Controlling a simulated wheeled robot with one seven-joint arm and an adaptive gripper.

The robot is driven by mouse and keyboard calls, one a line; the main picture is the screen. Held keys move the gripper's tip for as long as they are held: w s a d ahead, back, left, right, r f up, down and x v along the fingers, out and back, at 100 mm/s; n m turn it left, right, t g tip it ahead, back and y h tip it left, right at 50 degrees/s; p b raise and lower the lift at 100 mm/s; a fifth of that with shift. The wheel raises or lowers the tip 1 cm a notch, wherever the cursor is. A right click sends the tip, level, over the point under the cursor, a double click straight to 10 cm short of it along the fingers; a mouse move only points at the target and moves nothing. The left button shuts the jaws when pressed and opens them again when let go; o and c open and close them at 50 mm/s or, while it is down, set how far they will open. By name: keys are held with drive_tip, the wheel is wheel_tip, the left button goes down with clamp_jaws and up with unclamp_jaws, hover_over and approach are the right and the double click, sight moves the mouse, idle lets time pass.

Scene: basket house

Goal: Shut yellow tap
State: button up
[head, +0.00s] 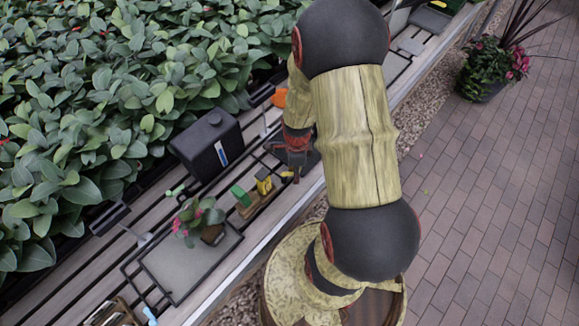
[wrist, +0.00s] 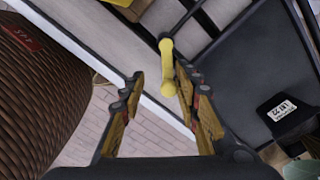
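The yellow tap (wrist: 167,68) shows in the wrist view as a slim yellow handle with a rounded end, close to a dark rod. It lies between the tips of my gripper (wrist: 160,82), nearer the right finger. The two fingers are spread with a gap between them; whether either touches the tap I cannot tell. In the head view my gripper (head: 294,165) points down over the slatted bench near its front edge, and the tap cannot be made out clearly there.
A black box (head: 208,145), a green block (head: 241,195) and a yellow-and-black block (head: 264,182) are left of my gripper. A plant tray (head: 180,270) lies farther left. Dense leafy plants (head: 120,80) fill the back. Brick paving (head: 480,210) is open at right.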

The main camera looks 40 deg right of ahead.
drive_tip(key=shift+s+a, duration=0.65)
drive_tip(key=shift+s, duration=0.1)
drive_tip(key=shift+w+d+r+p, duration=0.15)
drive_tip(key=shift+w+d+p, duration=0.05)
drive_tip(key=shift+p, duration=0.15)
wheel_tip(320, 180, up, 7)
drive_tip(key=p, duration=0.5)
idle(0.3)
